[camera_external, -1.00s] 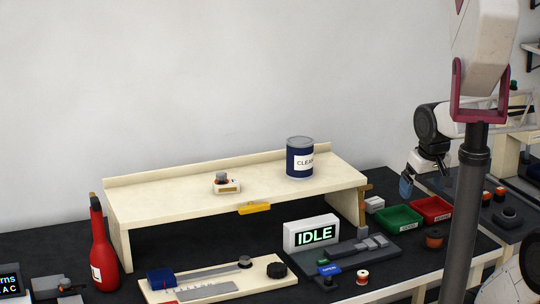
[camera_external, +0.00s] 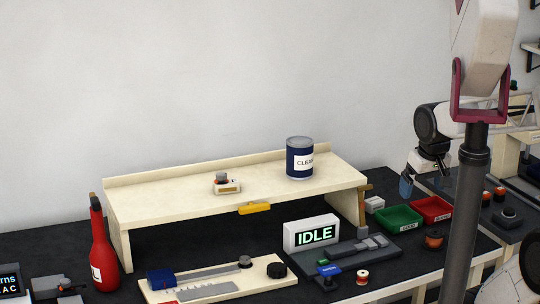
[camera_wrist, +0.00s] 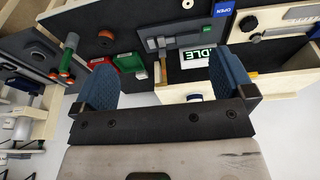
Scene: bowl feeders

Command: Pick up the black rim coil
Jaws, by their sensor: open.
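A dark-rimmed coil with an orange-brown winding (camera_external: 434,239) stands on the black bench top, in front of the red and green trays. It seems to be the black rim coil, and it also shows near the top left of the wrist view (camera_wrist: 106,37). A second coil with pale rims and a red winding (camera_external: 362,277) stands near the bench's front edge. My gripper (camera_external: 406,187) is above the bench, behind the trays and well apart from both coils. In the wrist view its blue fingers (camera_wrist: 165,78) are wide apart with nothing between them.
A green tray (camera_external: 399,229) and a red tray (camera_external: 446,219) lie between my gripper and the dark-rimmed coil. An IDLE display (camera_external: 290,238) stands left, beside a grey fixture (camera_external: 388,255). A cream shelf (camera_external: 180,183) carries a blue can (camera_external: 300,171).

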